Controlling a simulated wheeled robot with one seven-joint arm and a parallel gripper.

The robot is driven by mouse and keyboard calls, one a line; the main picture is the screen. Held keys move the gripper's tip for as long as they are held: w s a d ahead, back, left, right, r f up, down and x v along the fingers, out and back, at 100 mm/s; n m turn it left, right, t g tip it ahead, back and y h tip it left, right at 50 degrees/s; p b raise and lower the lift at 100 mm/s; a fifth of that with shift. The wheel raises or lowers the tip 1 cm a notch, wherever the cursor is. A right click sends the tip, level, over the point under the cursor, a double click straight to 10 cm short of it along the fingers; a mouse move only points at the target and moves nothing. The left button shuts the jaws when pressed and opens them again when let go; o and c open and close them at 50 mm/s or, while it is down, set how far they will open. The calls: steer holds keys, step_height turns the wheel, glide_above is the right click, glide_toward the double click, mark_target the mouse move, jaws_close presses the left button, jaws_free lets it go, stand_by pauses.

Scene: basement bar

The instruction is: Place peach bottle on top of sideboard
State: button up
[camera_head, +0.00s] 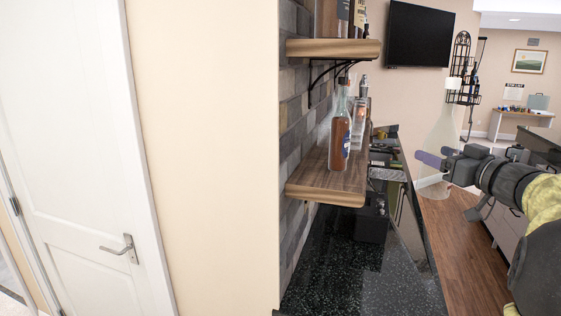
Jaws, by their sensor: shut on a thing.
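My gripper (436,160) is at the right, reaching left from my arm, with its purple-grey fingertips at a pale, see-through bottle (441,132). The bottle has a narrow neck, a light cap and a wide lower body. It is roughly upright and held in the air above the wooden floor; the fingers partly cover it. I take it to be the peach bottle. A grey drawer unit with a dark top (490,238) stands partly behind my arm at the right; I cannot tell for sure whether it is the sideboard.
A wooden wall shelf (325,183) at the centre holds an amber bottle (340,140) and a clear bottle (359,126). A black speckled counter (345,275) runs below it. A wire rack (463,75) hangs on the far wall. Wooden floor (455,250) is open between counter and drawers.

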steer(key=shift+s, duration=0.2)
steer(key=shift+s+a+f, duration=0.1)
steer(key=shift+f, duration=0.15)
steer(key=w+a+f+n+y, duration=0.1)
steer(key=w+a+f, duration=0.1)
steer(key=f, duration=0.8)
steer(key=w+a+f+g+y, duration=0.1)
steer(key=w+a+f, duration=0.2)
steer(key=f, duration=0.8)
steer(key=w+a+f+n+y, duration=0.1)
steer(key=w+a+f, duration=0.1)
steer(key=f, duration=0.8)
steer(key=s+a+f+m+t+h, duration=0.1)
steer(key=s+a+f+m+h, duration=0.2)
steer(key=f, duration=1)
steer(key=s+a+f+m+t+h, duration=0.1)
steer(key=s+a+f+m+h, duration=0.2)
steer(key=f, duration=1)
steer(key=s+a+h, duration=0.3)
steer(key=s+a, duration=0.2)
steer(key=a, duration=0.1)
steer(key=shift+a, duration=0.15)
steer(key=shift+s, duration=0.1)
steer(key=s+f, duration=0.4)
steer(key=f, duration=0.1)
steer(key=shift+s+f, duration=0.15)
steer(key=shift+f, duration=0.05)
